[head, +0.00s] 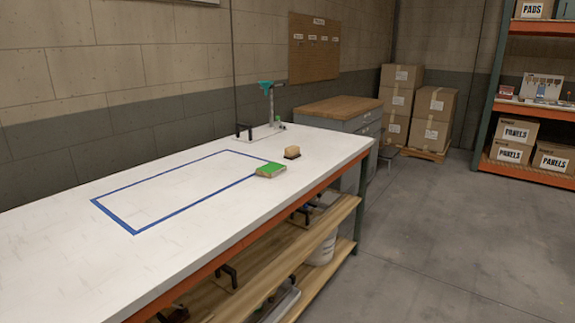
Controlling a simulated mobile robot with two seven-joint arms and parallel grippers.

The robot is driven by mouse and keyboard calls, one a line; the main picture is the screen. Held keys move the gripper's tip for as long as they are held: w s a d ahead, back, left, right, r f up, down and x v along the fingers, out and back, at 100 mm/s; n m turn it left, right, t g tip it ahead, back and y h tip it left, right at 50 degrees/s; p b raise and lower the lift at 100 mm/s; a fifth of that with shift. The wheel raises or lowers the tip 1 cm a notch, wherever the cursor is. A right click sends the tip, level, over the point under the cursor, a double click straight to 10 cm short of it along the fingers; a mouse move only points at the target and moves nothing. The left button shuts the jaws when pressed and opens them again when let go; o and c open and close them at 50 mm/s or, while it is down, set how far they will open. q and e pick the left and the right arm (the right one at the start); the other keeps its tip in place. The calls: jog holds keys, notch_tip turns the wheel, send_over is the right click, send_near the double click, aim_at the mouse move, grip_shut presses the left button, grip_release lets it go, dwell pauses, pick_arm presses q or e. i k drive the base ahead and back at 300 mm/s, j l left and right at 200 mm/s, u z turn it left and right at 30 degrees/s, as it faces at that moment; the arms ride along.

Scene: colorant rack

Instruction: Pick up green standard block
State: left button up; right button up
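A small flat block with a bright green top and tan sides (271,170) lies on the white workbench (60,265). Neither of my grippers shows in the head view.
A tan block on a dark base (292,153) stands just behind the green one. A teal-topped stand (268,100) is at the bench's far end. Below is a wooden shelf (300,255) with a white bucket (322,248). Grey floor (450,240) is clear at right.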

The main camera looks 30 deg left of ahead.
aim_at(271, 170)
jog(key=i+l+u, duration=0.1)
jog(key=i+u, duration=0.2)
jog(key=i, duration=0.2)
jog(key=i+l+u, duration=0.3)
jog(key=i, duration=0.2)
jog(key=i+l+u, duration=0.15)
jog(key=i+u, duration=0.2)
jog(key=i+l+u, duration=0.35)
jog(key=k+j, duration=0.05)
jog(key=j, duration=0.05)
